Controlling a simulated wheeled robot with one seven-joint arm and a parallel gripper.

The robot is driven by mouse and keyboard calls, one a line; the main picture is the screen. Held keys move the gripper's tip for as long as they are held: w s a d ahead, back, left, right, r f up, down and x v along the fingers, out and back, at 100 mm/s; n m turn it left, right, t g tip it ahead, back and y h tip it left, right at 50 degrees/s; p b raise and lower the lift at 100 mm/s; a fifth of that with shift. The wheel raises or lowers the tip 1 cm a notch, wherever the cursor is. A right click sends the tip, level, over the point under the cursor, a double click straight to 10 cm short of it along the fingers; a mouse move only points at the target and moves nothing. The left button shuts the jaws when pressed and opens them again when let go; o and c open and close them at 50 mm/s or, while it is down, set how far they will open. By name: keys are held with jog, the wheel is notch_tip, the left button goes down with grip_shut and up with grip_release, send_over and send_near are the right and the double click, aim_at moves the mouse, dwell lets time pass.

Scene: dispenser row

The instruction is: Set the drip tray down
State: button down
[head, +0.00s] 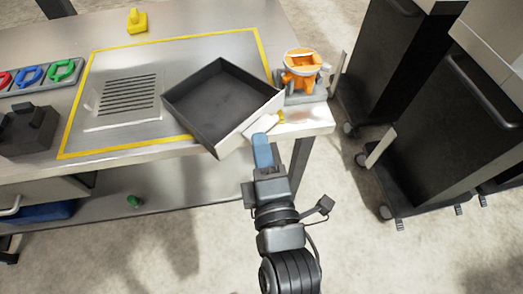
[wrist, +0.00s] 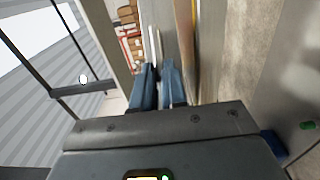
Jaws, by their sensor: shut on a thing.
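The drip tray (head: 222,108) is a square, shallow, dark-lined tray with pale outer walls, and it looks empty. It shows over the right part of the yellow-outlined area on the metal table, turned at an angle to the outline. My gripper (head: 262,140) is shut on the pale tab at its near right side. In the wrist view the blue fingers of my gripper (wrist: 158,78) are close together, with a thin pale piece between them. I cannot tell whether the tray's underside touches the table.
A drain grille (head: 128,95) lies left of the tray inside the yellow outline (head: 150,43). An orange item (head: 302,72) on a grey stand is close to the tray's right. A yellow block (head: 137,20) stands behind; coloured rings (head: 31,75) and a dark block (head: 28,130) are left.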

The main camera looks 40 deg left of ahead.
jog(key=shift+f, duration=1.1)
jog(key=c, duration=1.2)
grip_release()
jog(key=shift+f, duration=0.1)
jog(key=shift+o, duration=0.2)
jog(key=b+v, duration=0.3)
jog(key=v, duration=0.9)
